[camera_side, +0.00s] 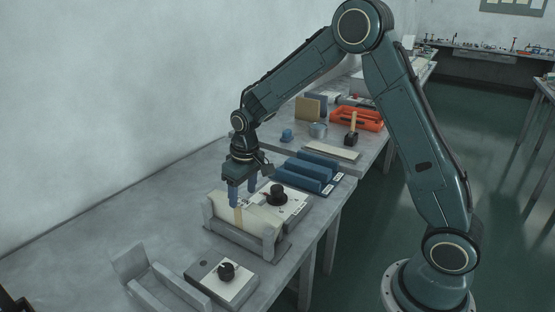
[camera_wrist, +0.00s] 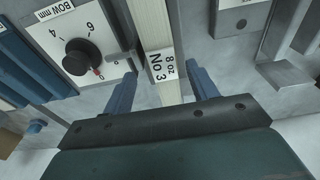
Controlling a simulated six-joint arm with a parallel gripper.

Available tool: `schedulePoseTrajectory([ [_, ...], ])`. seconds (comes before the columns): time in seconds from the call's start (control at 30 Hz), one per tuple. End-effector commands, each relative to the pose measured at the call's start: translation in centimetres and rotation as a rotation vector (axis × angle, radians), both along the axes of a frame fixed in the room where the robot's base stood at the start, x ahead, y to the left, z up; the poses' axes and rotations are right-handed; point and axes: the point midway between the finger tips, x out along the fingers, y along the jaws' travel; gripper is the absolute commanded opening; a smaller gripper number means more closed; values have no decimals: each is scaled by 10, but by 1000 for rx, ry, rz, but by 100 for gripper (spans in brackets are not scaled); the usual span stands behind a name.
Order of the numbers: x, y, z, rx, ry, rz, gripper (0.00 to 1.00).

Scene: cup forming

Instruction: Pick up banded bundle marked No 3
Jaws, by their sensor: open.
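The banded bundle (camera_wrist: 150,22) marked "8 oz No 3" is pale, with a white label, in the wrist view. In the side view the pale bundle (camera_side: 258,220) with a tan band stands in a grey holder (camera_side: 222,234) on the bench. My gripper (camera_wrist: 161,69) is open, with one blue finger on each side of the labelled part. In the side view my gripper (camera_side: 243,193) points down at the top of the bundle by its band. I cannot tell whether the fingers touch it.
A dial plate with a black knob (camera_side: 277,194) stands close behind the bundle; its dial (camera_wrist: 82,57) is marked "BOW mm". Blue trays (camera_side: 312,171) lie farther back. A second knobbed device (camera_side: 226,271) and a grey angled fixture (camera_side: 150,280) are in front.

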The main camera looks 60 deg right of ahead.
Motion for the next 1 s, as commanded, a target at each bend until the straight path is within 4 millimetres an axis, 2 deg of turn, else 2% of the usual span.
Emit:
schedulePoseTrajectory([
  [0.1, 0, 0, -7, 0, 1, 0, 58],
  [0.43, 1, 0, -13, 0, 1, 0, 58],
  [0.8, 4, 1, -51, 0, 3, 1, 58],
  [1.0, 6, 1, -60, -1, 1, 1, 58],
])
